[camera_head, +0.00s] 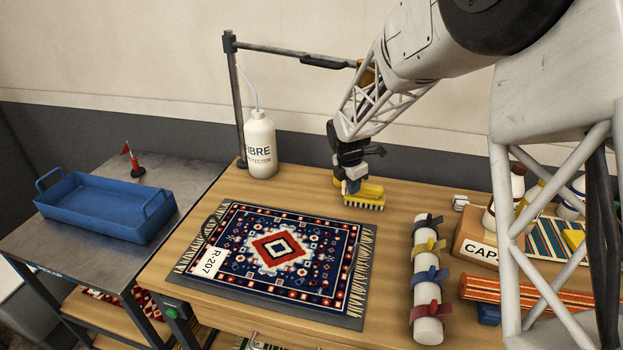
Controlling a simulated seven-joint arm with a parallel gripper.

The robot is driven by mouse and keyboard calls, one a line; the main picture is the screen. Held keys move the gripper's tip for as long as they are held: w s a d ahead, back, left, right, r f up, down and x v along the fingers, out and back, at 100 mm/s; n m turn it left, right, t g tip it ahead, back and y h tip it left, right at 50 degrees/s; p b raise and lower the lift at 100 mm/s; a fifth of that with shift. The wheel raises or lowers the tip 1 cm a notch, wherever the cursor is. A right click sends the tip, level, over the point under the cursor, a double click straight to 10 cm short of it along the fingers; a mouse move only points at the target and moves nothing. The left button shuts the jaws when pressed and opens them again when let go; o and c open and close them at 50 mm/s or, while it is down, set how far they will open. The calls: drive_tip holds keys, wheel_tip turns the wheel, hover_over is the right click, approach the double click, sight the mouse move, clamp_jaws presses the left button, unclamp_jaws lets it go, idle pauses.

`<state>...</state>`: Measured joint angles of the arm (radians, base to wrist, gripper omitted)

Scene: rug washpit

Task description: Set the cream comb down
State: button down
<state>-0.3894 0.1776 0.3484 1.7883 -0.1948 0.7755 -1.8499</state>
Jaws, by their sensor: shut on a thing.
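The comb (364,195) is in the camera_head view, right of centre and near the back of the wooden table (290,192). It looks yellow on top, with a row of pale cream teeth pointing down. My gripper (352,186) is shut on it from above, at its left part. The comb is roughly level, beyond the rug's back right corner. I cannot tell whether its teeth touch the table or hang just above it. My fingertips are small and partly hidden against the comb.
A patterned rug (310,255) tagged R-207 lies on a grey mat left of the comb. A white bottle (260,145) stands behind it. A strapped white roll (428,285) and a box (478,238) are at right. A blue tray (105,205) sits on the left cart.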

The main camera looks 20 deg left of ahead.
drive_tip(key=a+f+n, duration=0.1)
drive_tip(key=a, duration=0.2)
drive_tip(key=a+f+n, duration=0.1)
drive_tip(key=a+n, duration=0.1)
drive_tip(key=a, duration=0.1)
drive_tip(key=w+a+f+n, duration=0.1)
drive_tip(key=a, duration=0.2)
drive_tip(key=shift+w+f, duration=0.1)
hover_over(313, 177)
drive_tip(key=shift+a+f, duration=0.15)
drive_tip(key=shift+f, duration=0.6)
idle(0.4)
drive_tip(key=shift+f, duration=1.75)
drive_tip(key=shift+f, duration=0.15)
drive_tip(key=c, duration=1.1)
unclamp_jaws()
drive_tip(key=shift+o, duration=0.2)
